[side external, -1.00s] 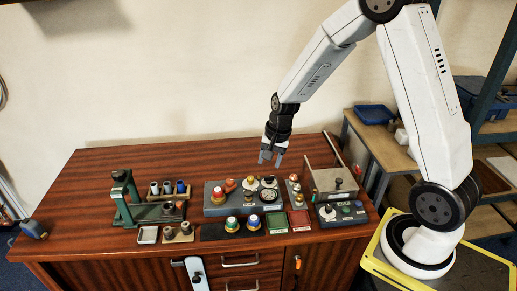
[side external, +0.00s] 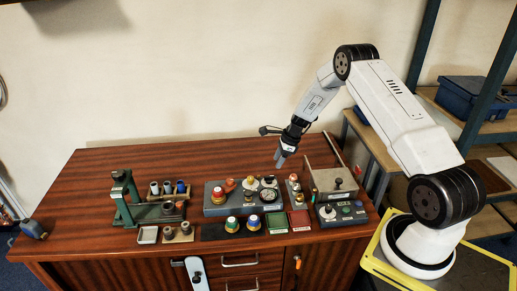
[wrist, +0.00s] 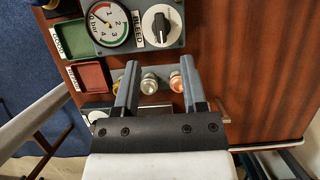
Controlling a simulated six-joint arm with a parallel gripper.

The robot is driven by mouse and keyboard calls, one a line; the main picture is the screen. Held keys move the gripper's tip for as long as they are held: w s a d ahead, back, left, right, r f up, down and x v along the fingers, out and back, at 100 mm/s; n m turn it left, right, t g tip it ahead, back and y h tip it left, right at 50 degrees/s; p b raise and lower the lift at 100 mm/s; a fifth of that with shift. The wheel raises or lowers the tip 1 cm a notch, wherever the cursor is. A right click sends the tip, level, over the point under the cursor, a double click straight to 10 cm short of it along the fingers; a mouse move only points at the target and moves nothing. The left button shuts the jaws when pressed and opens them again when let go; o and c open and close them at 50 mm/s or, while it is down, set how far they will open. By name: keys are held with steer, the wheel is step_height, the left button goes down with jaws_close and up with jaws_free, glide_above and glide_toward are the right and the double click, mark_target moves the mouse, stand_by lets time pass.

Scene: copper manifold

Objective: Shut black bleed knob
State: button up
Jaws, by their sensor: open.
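The black bleed knob (wrist: 160,26) sits on a white round dial on the grey manifold block (wrist: 108,50), beside a BLEED label (wrist: 139,26). Its bar runs nearly up and down in the wrist view. In the side view the knob (side external: 269,181) is small, behind the pressure gauge (side external: 268,195). The gauge (wrist: 102,23) is left of the knob in the wrist view. My gripper (wrist: 158,66) is open and empty, apart from the knob. In the side view my gripper (side external: 280,163) hangs above the back right of the block.
A strip with silver (wrist: 150,84) and copper (wrist: 177,80) fittings lies below my fingers. A red tray (wrist: 88,76) and a green tray (wrist: 72,39) are left of them. A grey box (side external: 333,182) stands right of the block. Bare wood lies behind the block.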

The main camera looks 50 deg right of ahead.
mark_target(269, 176)
steer(key=shift+f, duration=0.1)
steer(key=shift+x, duration=3.8)
jaws_close()
